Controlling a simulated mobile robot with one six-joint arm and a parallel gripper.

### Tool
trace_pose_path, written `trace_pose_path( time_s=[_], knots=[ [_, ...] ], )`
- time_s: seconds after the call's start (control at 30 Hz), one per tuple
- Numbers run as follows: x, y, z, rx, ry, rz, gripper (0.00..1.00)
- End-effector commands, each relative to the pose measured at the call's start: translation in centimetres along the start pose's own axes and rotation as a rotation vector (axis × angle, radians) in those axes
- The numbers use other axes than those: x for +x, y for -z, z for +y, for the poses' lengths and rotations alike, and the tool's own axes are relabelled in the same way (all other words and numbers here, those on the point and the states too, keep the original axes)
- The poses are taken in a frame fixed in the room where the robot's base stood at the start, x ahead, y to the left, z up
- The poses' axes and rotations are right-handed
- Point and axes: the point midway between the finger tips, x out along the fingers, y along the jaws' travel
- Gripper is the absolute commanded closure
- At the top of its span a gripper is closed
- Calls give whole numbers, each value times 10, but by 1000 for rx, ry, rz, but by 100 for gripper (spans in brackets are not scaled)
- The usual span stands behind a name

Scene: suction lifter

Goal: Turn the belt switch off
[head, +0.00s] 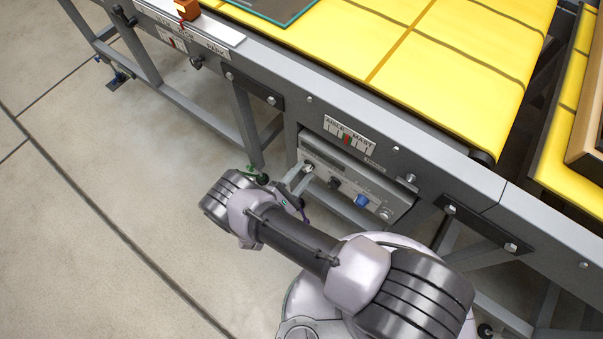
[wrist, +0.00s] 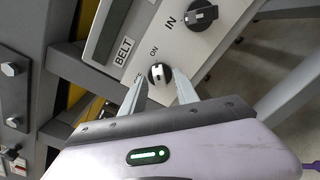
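The belt switch (wrist: 159,74) is a small round dark knob with a pale tip, on a grey control panel (wrist: 165,45). It sits by the labels BELT and ON; the opposite label is mostly hidden. My gripper (wrist: 160,82) is open, with one pale finger on each side of the switch. A narrow gap seems to show at each finger; contact cannot be told. In the head view my gripper (head: 299,178) is at the left end of the control box (head: 345,172), by the switch (head: 308,167).
A black knob (wrist: 201,15) marked IN is near the switch; a blue knob (head: 361,200) is further right on the box. The yellow conveyor belt (head: 440,70) and its grey frame (head: 270,80) are above. Frame legs (head: 245,125) stand left of my gripper. Open floor (head: 110,200) is at left.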

Motion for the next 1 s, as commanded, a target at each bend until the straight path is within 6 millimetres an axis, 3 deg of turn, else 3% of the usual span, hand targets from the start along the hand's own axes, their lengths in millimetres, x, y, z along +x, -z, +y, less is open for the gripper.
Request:
trace_pose_path(
  time_s=[0.17, 0.33, 0.73, 1.0],
  knots=[
    [0, 0, 0, 0, 0, 0, 66],
    [0, 0, 0, 0, 0, 0, 99],
    [-1, 1, -1, -32, 0, 0, 100],
    [-1, 3, -2, -195, 0, 0, 100]
  ],
)
